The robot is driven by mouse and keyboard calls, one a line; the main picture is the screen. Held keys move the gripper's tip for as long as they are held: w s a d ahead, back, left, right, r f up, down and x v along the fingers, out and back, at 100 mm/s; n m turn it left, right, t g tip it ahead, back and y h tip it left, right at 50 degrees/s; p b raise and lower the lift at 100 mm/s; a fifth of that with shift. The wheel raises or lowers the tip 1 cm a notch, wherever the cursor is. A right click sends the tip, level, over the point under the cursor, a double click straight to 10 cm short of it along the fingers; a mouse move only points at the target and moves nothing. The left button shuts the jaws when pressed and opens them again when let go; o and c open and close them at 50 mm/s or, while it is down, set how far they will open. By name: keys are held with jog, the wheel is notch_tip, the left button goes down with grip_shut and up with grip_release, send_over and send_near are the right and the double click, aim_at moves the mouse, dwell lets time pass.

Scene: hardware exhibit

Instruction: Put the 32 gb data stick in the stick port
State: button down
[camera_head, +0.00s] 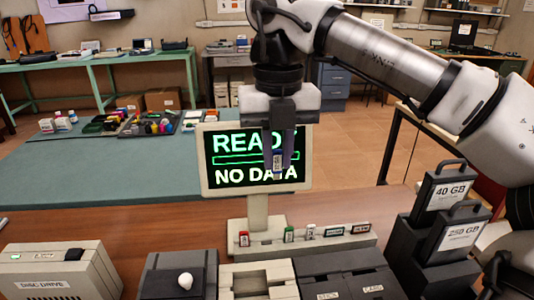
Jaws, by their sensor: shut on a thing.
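My gripper (280,150) hangs down in front of the monitor, its fingers shut on a small blue data stick (278,169) with a pale label. The label is too small to read, so I cannot tell if it is the 32 GB one. The stick is held upright, above the counter and clear of the rack below. I cannot make out which opening is the stick port.
The monitor (207,188) reads "READY" and "NO DATA". Along the front stand a disc drive (58,270), a dark box with a white knob (180,262), a beige slotted unit (285,267) and dark labelled units (345,262). Black 40 GB (440,190) and 250 GB (460,236) cartridges stand right.

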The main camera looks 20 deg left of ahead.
jog(key=shift+s+d+f+b, duration=0.1)
jog(key=shift+s+d+f, duration=0.8)
jog(key=shift+d+f, duration=1.15)
jog(key=shift+s+d+f+b, duration=0.15)
jog(key=shift+s+d+f, duration=0.95)
jog(key=shift+f, duration=1.8)
jog(key=shift+s+d+f+b, duration=0.1)
jog(key=shift+s+d+f, duration=0.55)
jog(key=shift+d+f, duration=1.5)
jog(key=shift+a+f+b, duration=0.25)
jog(key=shift+f+b, duration=0.55)
jog(key=shift+b, duration=0.35)
jog(key=shift+f+b, duration=1.3)
jog(key=shift+f, duration=0.05)
jog(key=c, duration=1.3)
grip_release()
